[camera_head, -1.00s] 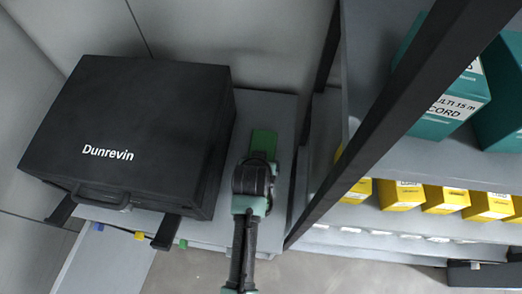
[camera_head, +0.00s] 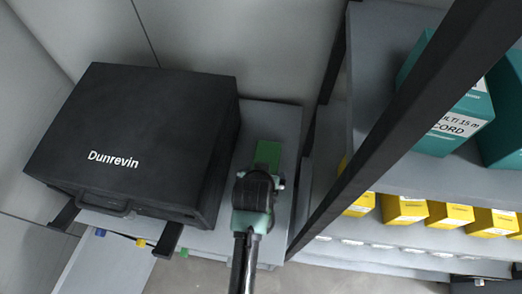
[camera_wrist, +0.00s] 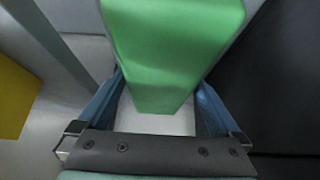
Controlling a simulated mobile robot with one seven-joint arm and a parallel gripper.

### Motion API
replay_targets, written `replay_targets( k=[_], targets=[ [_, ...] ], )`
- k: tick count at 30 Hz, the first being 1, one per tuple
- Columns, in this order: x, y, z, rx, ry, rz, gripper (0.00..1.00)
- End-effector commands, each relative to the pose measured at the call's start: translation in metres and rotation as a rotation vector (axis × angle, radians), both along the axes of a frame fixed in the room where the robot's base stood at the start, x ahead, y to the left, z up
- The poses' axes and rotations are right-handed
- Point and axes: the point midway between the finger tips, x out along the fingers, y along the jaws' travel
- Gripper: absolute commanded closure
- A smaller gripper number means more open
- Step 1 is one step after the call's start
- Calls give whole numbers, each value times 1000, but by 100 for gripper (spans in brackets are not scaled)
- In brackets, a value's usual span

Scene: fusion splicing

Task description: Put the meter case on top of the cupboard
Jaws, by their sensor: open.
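A green case (camera_head: 268,154), which I take to be the meter case, is on or just above the grey top (camera_head: 285,120) of what looks like the cupboard, right of a large black case. In the wrist view the green case (camera_wrist: 170,50) lies between the two blue fingers, with a pale surface below its end. My gripper (camera_head: 258,185) is open around it in the head view. I cannot tell whether the fingers touch it, and my gripper hides its near end.
The large black case (camera_head: 130,140) marked Dunrevin fills the left of the grey top. To the right stands a rack with a dark slanting post (camera_head: 385,125), teal boxes (camera_head: 455,120) and yellow boxes (camera_head: 405,210). Little room shows between them.

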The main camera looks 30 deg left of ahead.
Motion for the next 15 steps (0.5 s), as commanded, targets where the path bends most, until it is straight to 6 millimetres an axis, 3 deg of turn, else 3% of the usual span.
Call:
replay_targets(
  k=[9,15],
  targets=[
    [-32,-9,52,1,-2,1,0],
    [-45,-13,73,0,-1,0,0]
  ],
)
